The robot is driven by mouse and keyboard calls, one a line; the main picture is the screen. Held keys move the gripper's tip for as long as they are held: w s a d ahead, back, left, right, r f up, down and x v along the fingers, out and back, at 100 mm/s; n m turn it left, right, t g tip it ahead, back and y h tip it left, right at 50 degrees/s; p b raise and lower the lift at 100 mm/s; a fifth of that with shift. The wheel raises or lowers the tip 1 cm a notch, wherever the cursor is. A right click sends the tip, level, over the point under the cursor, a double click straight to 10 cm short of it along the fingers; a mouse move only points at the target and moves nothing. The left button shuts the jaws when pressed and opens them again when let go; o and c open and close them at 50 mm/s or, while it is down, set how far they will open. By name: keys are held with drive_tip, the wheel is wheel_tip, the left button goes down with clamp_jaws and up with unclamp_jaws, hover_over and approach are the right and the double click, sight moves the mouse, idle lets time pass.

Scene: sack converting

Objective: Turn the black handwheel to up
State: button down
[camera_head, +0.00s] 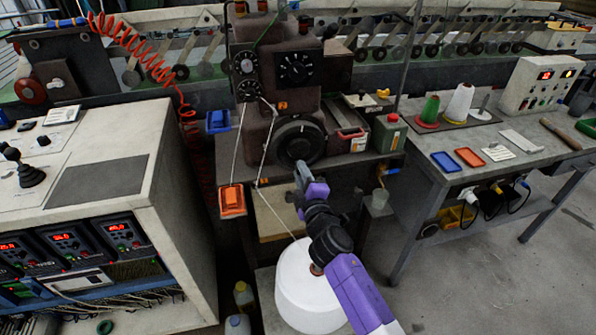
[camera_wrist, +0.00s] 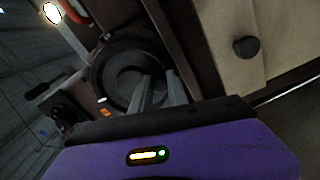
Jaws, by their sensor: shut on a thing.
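The black handwheel (camera_head: 300,141) is a dark round wheel with a grey hub on the front of a brown sewing machine head (camera_head: 285,95). In the wrist view the handwheel (camera_wrist: 130,72) fills the upper middle, with its rim and recessed face showing. My gripper (camera_head: 299,168) reaches the lower edge of the wheel from below. In the wrist view both grey fingers (camera_wrist: 157,88) are close together at the wheel's lower right rim and shut on it. The fingertips partly cover the rim. I cannot make out a mark on the wheel that shows which way it is turned.
A white thread cone (camera_head: 305,290) stands below my arm. An orange tray (camera_head: 232,200) and taut threads are at left. A control cabinet (camera_head: 190,200) stands further left.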

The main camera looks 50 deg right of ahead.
drive_tip(key=shift+s+d+f+n, duration=0.1)
drive_tip(key=shift+s+d+n, duration=0.05)
drive_tip(key=shift+n, duration=0.35)
drive_tip(key=c, duration=1.3)
unclamp_jaws()
drive_tip(key=b+v, duration=0.1)
drive_tip(key=v, duration=0.6)
drive_tip(key=shift+s+a+b, duration=0.2)
drive_tip(key=shift+s+b, duration=0.1)
drive_tip(key=shift+s, duration=0.05)
drive_tip(key=shift+a, duration=0.1)
